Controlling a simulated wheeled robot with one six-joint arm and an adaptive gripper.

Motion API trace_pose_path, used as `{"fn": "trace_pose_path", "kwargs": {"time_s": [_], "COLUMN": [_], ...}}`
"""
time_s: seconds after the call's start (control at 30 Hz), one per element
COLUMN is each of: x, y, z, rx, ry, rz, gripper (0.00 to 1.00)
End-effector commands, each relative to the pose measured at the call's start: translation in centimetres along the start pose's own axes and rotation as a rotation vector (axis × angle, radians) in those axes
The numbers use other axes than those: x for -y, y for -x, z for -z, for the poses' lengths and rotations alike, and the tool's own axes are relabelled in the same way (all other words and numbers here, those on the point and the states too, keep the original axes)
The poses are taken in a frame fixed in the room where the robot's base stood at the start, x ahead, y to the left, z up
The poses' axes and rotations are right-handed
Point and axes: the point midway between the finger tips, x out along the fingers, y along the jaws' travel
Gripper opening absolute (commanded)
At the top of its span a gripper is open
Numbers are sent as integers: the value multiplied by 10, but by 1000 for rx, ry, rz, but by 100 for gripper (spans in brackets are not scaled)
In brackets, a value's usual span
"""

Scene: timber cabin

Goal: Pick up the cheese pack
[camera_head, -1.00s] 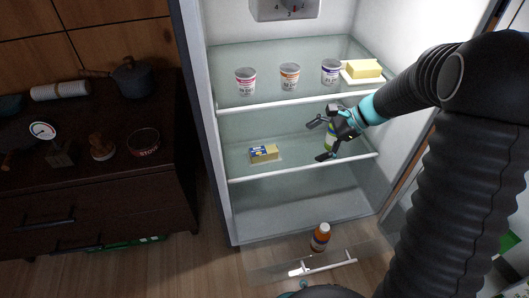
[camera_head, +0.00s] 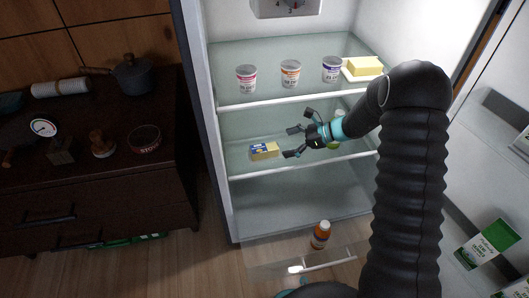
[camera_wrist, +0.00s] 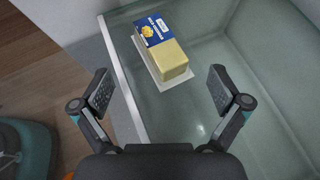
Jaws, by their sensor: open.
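The cheese pack (camera_head: 264,151) is a yellow block with a blue label, lying on a pale tray on the middle glass shelf of the open fridge. In the wrist view the cheese pack (camera_wrist: 163,47) lies ahead of the fingers, its plain yellow end towards me. My gripper (camera_head: 291,142) is inside the fridge, just right of the pack, fingers pointing left. In the wrist view my gripper (camera_wrist: 160,92) is open and empty, its two fingers apart on either side below the pack.
Cups (camera_head: 290,74) and a butter block (camera_head: 364,66) stand on the upper shelf (camera_head: 290,103) above my gripper. A bottle (camera_head: 338,117), partly hidden, stands behind my arm. An orange-brown bottle (camera_head: 321,235) stands below. The fridge's left wall (camera_head: 205,150) is near the pack.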

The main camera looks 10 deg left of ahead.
Motion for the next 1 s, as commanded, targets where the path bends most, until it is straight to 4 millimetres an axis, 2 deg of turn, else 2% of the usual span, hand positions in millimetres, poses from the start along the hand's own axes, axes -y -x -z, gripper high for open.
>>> {"fn": "trace_pose_path", "kwargs": {"time_s": [0.03,0.13,0.47,0.7,1.0], "x": [0,0,0,1,1], "y": [-9,-20,-38,-72,-78], "z": [0,0,-1,-4,-4], "rx": [-1,0,-1,-1,-1], "ry": [1,0,1,1,1], "rz": [-3,-2,-2,-2,0], "gripper": [99,99,99,99,99]}}
